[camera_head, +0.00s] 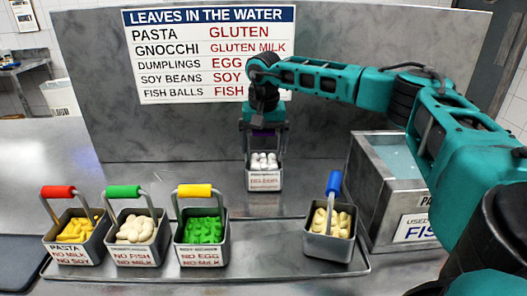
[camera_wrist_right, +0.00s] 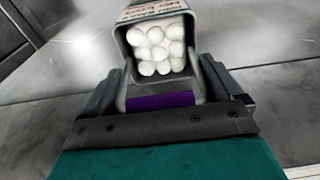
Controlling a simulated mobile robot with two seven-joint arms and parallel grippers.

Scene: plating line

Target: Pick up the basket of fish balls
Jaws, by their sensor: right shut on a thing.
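The basket of fish balls (camera_head: 263,182) is a small metal basket with white balls, a label on its front and a purple handle. My right gripper (camera_head: 264,139) is shut on that handle from above. The basket hangs upright behind the tray and looks to be clear of the counter, with a dim reflection below it. In the right wrist view, the purple handle (camera_wrist_right: 160,101) lies between the fingers and the white balls (camera_wrist_right: 157,48) fill the basket. My left gripper is not in view.
A metal tray (camera_head: 270,262) holds baskets with red (camera_head: 57,191), green (camera_head: 123,191), yellow (camera_head: 195,190) and blue (camera_head: 334,182) handles. A gap lies between the yellow-handled and blue-handled ones. A metal water vat (camera_head: 365,190) stands at right. A sign board (camera_head: 210,55) stands behind.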

